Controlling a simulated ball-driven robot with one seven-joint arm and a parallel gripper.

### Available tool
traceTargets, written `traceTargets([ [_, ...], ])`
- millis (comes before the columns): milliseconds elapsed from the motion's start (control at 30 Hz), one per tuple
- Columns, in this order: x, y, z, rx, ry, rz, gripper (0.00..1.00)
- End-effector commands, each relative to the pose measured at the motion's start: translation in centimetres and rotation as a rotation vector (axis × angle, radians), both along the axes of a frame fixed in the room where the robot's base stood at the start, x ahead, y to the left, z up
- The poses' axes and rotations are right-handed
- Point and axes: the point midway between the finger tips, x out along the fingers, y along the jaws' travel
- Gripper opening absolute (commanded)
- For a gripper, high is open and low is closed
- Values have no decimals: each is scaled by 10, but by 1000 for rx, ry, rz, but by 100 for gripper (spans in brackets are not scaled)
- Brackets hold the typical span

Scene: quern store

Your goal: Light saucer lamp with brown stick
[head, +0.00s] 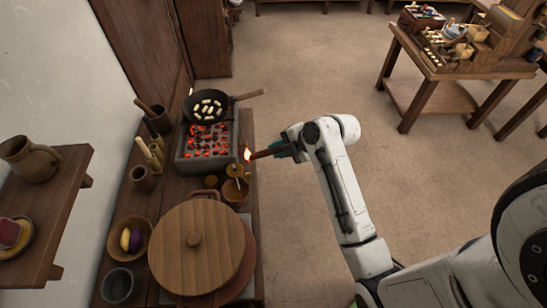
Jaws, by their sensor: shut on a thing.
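My gripper (286,149) is shut on a brown stick (265,153), to the right of the counter's edge. The stick points left and lies roughly level. A small orange flame (248,154) burns at its left tip. Just below and left of the flame is a small yellowish-brown dish (236,170), which looks like the saucer lamp. It is too small to be sure. I see no separate flame on it. A gap shows between the flame and the dish in the picture; their heights are hard to tell.
A brazier of glowing coals (207,147) carries a black pan (208,106) behind the dish. A brown bowl (235,192) and a big round wooden lid (196,248) are in front. A wall shelf (45,235) juts out at left.

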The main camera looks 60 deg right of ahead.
Motion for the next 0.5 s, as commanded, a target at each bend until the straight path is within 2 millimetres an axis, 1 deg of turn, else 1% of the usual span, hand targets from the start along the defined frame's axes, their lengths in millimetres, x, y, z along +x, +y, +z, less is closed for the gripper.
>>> traceTargets([
  [33,-1,-3,1,0,-4,5,0],
  [167,2,-3,-4,-2,-6,13,0],
  [500,22,0,-26,-2,-5,13,0],
])
